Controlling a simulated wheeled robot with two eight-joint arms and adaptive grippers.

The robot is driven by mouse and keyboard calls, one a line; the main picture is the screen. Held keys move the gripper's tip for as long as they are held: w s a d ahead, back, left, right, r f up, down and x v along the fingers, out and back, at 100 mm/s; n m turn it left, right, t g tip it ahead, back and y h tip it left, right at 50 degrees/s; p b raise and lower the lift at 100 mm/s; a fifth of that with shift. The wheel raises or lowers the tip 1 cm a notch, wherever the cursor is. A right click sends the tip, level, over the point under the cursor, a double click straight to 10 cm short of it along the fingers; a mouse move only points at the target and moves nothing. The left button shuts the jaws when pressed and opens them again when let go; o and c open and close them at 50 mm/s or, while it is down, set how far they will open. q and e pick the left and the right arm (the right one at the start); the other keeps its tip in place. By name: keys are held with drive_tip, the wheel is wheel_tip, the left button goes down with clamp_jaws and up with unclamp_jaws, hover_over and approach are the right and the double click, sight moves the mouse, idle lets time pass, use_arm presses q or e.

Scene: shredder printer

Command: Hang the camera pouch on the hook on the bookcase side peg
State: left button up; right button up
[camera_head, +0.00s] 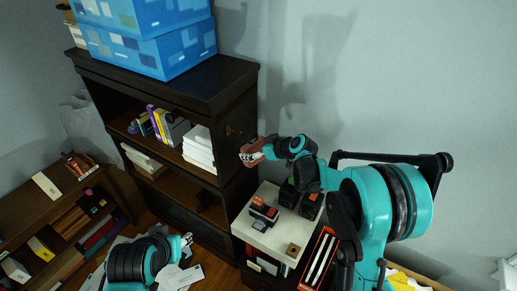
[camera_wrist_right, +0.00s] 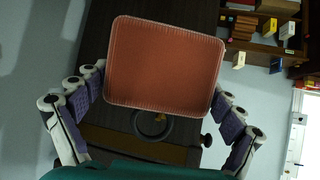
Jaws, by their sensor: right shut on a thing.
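The camera pouch (camera_wrist_right: 165,62), a reddish-brown box shape with pale stitched edges, sits between the two fingers of my right gripper (camera_wrist_right: 162,95). In the head view the pouch (camera_head: 263,143) and right gripper (camera_head: 252,153) are close beside the bookcase's right side panel. The gripper is shut on the pouch. In the wrist view a grey ring (camera_wrist_right: 137,126) with a yellow piece shows below the pouch; I cannot tell what it belongs to. A small dark peg (camera_head: 229,130) seems to show on the side panel. My left gripper (camera_head: 187,240) is low in front of the bookcase, its opening unclear.
The dark bookcase (camera_head: 225,75) holds books and carries blue boxes (camera_head: 150,35) on top. A white-topped cabinet (camera_head: 272,240) with a stamp and dark containers stands below my right arm. A low shelf (camera_head: 70,190) is at left. The wall right of the bookcase is clear.

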drive_tip(key=shift+w+a+f+b, duration=0.1)
drive_tip(key=shift+w+a+f, duration=0.15)
drive_tip(key=shift+w+a, duration=0.7)
drive_tip(key=shift+w+a+f+b, duration=0.1)
drive_tip(key=shift+w+a+f, duration=0.15)
drive_tip(key=shift+w+a, duration=0.7)
drive_tip(key=shift+w+a+f+b, duration=0.1)
drive_tip(key=shift+w+a+f, duration=0.3)
drive_tip(key=shift+a, duration=0.95)
drive_tip(key=shift+w+r, duration=0.1)
drive_tip(key=shift+r, duration=0.05)
drive_tip(key=o, duration=0.8)
drive_tip(key=shift+o, duration=0.2)
